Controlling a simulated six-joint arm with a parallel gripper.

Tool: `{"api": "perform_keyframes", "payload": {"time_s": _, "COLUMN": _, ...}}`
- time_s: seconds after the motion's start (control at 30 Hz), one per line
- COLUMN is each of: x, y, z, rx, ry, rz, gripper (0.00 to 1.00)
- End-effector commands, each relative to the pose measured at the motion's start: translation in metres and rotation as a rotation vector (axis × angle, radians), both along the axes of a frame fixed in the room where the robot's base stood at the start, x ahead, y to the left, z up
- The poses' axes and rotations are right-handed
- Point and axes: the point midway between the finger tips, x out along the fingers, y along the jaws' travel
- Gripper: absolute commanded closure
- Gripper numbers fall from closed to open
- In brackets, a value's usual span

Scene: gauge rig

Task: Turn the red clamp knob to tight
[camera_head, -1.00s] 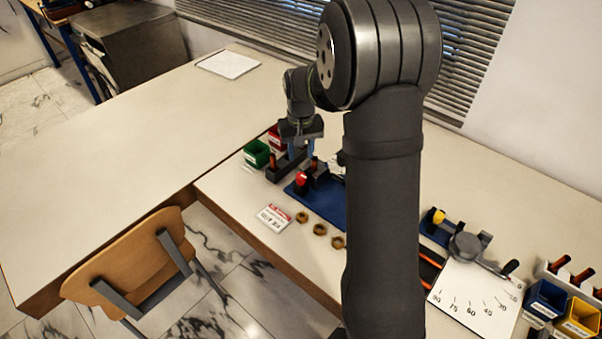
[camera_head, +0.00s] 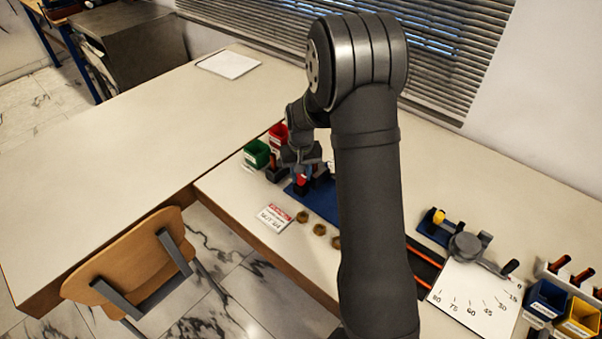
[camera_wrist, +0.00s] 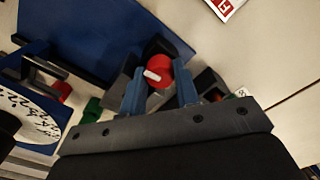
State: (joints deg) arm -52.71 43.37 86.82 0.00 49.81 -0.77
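The red clamp knob (camera_wrist: 158,75) has a white mark on its face and sits on a dark clamp block on a blue board. In the head view the red knob (camera_head: 301,180) shows just under my gripper (camera_head: 303,169). In the wrist view my gripper's two blue fingers (camera_wrist: 160,78) stand on either side of the knob. They look open, with narrow gaps to it; I cannot tell for sure whether either finger touches it. Part of the clamp block is hidden behind the fingers.
Green (camera_head: 257,153) and red bins (camera_head: 278,136) stand behind the clamp. A white-and-red card (camera_head: 274,217) and several brass nuts (camera_head: 319,229) lie in front. A white round dial (camera_wrist: 32,112) is left in the wrist view. My arm hides part of the table.

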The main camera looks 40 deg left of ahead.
Motion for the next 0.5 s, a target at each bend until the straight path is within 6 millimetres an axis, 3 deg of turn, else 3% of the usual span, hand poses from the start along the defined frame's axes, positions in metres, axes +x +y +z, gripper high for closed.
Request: {"api": "perform_keyframes", "payload": {"time_s": 0.5, "x": 0.0002, "y": 0.0003, "z": 0.0007, "rx": 0.001, "ry": -0.001, "rz": -0.163, "gripper": 0.94}}
